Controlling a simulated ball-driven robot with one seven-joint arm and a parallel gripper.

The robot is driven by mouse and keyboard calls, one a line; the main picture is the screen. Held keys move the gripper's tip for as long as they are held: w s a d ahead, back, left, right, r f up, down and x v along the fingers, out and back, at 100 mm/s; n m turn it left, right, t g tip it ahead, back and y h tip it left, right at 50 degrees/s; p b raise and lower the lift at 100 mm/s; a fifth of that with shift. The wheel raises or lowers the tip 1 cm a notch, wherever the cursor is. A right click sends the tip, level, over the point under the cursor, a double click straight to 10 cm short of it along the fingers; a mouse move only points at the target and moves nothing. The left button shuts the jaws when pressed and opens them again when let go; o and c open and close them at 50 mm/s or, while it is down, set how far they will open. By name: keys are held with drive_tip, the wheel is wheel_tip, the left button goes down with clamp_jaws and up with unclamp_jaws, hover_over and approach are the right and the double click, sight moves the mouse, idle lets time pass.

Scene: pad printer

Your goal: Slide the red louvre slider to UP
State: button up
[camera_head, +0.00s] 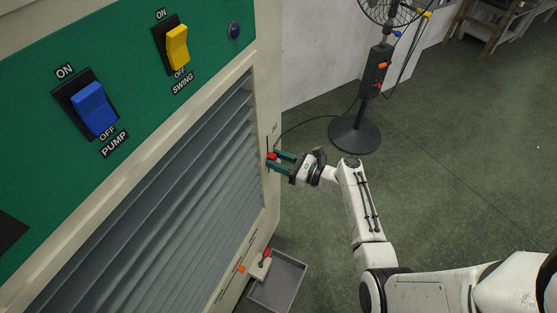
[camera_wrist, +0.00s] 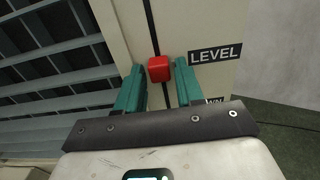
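The red louvre slider (camera_head: 272,156) is a small block on the right edge strip of the cream machine front, beside the grey louvres (camera_head: 165,195). In the wrist view the red slider (camera_wrist: 159,69) sits on a thin black slot (camera_wrist: 151,25) running up the panel. My gripper (camera_wrist: 160,66) has its two green fingers on either side of the slider, with narrow gaps showing, so it looks open around it. My gripper (camera_head: 271,158) reaches the panel from the right in the head view. A LEVEL label (camera_wrist: 215,53) is right of the slider; a lower label is partly hidden.
A blue PUMP switch (camera_head: 92,108) and yellow SWING switch (camera_head: 177,47) are on the green panel above. Below are a red-handled lever (camera_head: 266,253), an orange knob (camera_head: 241,268) and a grey tray (camera_head: 293,283).

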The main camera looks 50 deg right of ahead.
sight(267, 138)
clamp_jaws()
drive_tip(key=shift+r, duration=0.1)
idle(0.3)
wheel_tip(267, 138, up, 8)
drive_tip(key=p, duration=0.8)
drive_tip(key=shift+r, duration=0.15)
drive_tip(key=shift+o, duration=1.3)
unclamp_jaws()
